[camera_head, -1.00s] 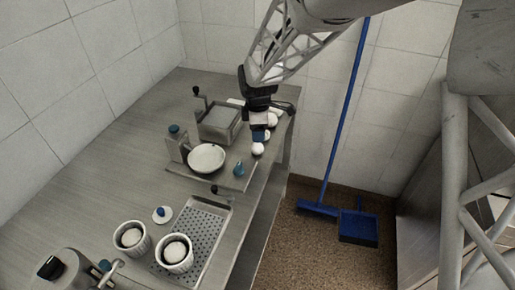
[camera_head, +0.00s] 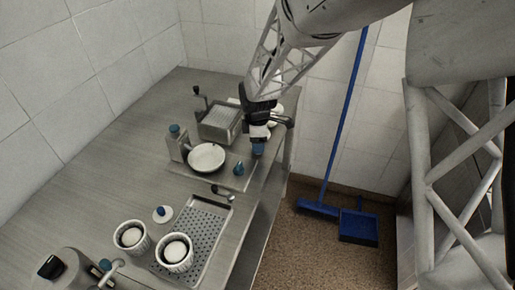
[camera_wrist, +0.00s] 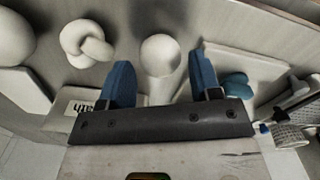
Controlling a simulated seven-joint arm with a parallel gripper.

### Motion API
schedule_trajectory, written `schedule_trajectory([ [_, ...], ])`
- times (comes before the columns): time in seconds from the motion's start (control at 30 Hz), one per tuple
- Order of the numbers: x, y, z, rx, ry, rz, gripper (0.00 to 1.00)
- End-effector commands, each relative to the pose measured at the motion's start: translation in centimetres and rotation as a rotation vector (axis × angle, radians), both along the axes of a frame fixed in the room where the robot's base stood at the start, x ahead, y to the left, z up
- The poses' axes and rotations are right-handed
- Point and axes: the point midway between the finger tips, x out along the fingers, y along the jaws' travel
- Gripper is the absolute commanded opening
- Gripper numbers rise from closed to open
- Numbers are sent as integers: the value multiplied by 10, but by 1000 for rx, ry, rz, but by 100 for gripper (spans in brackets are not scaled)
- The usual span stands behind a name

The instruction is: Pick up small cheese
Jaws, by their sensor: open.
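In the wrist view a small, pale, round-headed cheese (camera_wrist: 160,54) with a narrower neck lies between the two blue fingers of my gripper (camera_wrist: 160,82). The fingers are spread, with visible gaps on both sides of the cheese. A knotted white cheese (camera_wrist: 87,43) lies to its left, outside the fingers. In the head view my gripper (camera_head: 258,150) is low at the right edge of the counter and hides the small cheese.
A white bowl (camera_head: 206,158) and a blue-knobbed item (camera_head: 239,168) stand left of my gripper. A metal box with a crank (camera_head: 219,123) is behind them. White ribbed cups (camera_head: 174,252) and a perforated tray (camera_head: 207,226) are nearer the front. The counter's left side is bare.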

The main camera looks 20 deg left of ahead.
Motion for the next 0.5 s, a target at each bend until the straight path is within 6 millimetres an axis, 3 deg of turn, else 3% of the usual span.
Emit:
schedule_trajectory([
  [0.2, 0, 0, -21, 0, 0, 0, 58],
  [0.5, 0, 0, -24, 0, -1, 0, 58],
])
